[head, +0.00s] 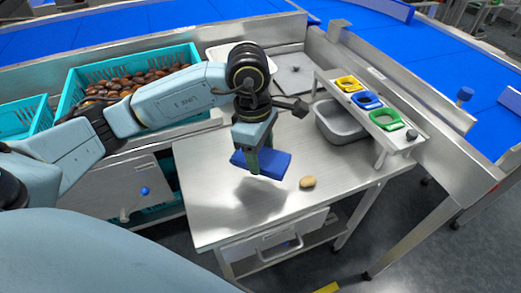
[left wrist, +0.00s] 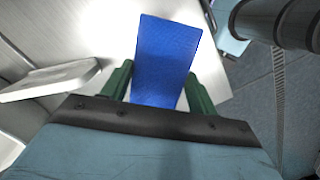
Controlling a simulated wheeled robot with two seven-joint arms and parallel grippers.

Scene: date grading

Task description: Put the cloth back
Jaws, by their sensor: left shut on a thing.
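The blue cloth (head: 276,163) looks like a flat folded rectangle. My left gripper (head: 261,165) points down over the steel table (head: 221,213) and is shut on it. A shadow on the tabletop below shows the cloth is held above the surface. In the left wrist view, the cloth (left wrist: 165,60) sits between the two green fingers of my left gripper (left wrist: 158,85) and sticks out beyond them. My right gripper is not in view.
A small tan oval item (head: 307,182) lies on the table. A grey tub (head: 341,124) stands at the back right beside a raised rack (head: 376,117) with yellow, blue and green holders. A teal crate (head: 84,78) of dates is at left. The front tabletop is clear.

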